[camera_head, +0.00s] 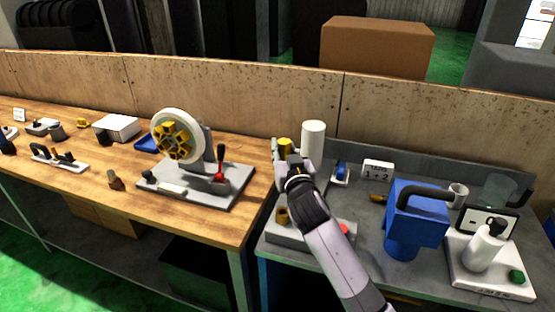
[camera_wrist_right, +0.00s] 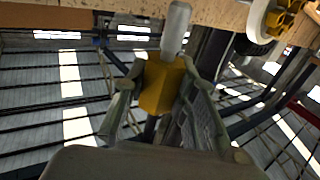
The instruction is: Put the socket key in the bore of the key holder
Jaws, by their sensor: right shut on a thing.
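My right gripper (camera_head: 287,158) is raised over the grey bench at the right and is shut on the socket key (camera_head: 285,144). In the right wrist view, the key is a yellow hexagonal body (camera_wrist_right: 161,86) between both fingers, with a grey metal rod (camera_wrist_right: 175,30) extending toward the top of the picture. A brass-coloured round piece (camera_head: 283,215) stands on a grey block (camera_head: 285,236) below the gripper, partly beside my forearm. It may be the key holder; its bore cannot be made out. My left gripper is not in view.
A white cylinder (camera_head: 313,142) stands just behind the gripper. A blue machine (camera_head: 415,222) and a white bottle (camera_head: 485,247) are at the right. A wheel with a yellow hub (camera_head: 173,140) stands on the wooden bench at left. A low wooden wall (camera_head: 240,103) runs behind.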

